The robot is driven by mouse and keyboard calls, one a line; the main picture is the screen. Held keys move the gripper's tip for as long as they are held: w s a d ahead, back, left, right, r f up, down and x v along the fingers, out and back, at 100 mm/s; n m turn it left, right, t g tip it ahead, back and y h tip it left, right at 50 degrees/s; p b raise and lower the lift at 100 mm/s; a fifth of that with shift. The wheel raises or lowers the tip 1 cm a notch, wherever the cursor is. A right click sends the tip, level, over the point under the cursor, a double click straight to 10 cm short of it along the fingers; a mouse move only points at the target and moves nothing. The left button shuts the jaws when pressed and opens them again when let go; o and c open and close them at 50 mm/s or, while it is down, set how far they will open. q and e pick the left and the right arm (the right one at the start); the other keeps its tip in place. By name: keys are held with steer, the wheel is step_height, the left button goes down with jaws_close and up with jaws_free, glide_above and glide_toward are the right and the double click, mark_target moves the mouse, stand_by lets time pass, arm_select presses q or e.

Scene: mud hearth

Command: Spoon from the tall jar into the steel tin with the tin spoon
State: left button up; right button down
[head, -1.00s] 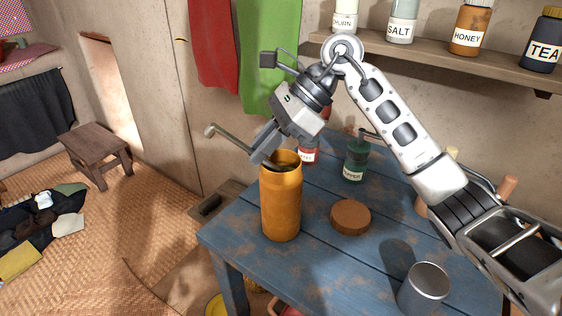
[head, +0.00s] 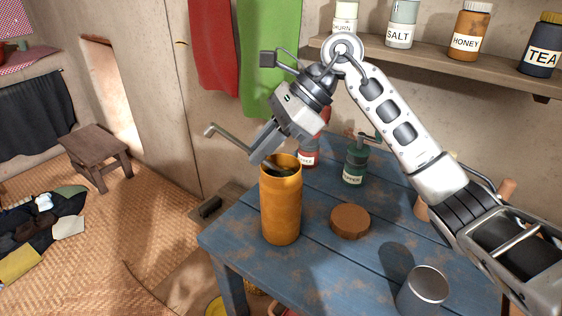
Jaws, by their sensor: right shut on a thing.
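The tall jar (head: 281,212) is orange-brown and stands upright and open near the left edge of the blue table. My right gripper (head: 262,158) is shut on the tin spoon (head: 229,137), just above the left side of the jar's mouth. The spoon's handle sticks out up and to the left of the fingers. Its lower end reaches into the jar's mouth, and its bowl is hidden. What the jar holds cannot be made out. The steel tin (head: 424,289) stands upright at the table's front right; its inside is not clearly seen. My left gripper is out of view.
A round brown lid (head: 350,222) lies on the blue table (head: 330,270) between jar and tin. A green pepper bottle (head: 355,163) and a red bottle (head: 308,154) stand behind the jar. A shelf (head: 430,62) with labelled jars is above. A wooden stool (head: 95,155) stands left.

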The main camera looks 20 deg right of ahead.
steer(key=shift+r+p, duration=1.85)
steer(key=shift+r, duration=1.5)
steer(key=shift+f, duration=0.1)
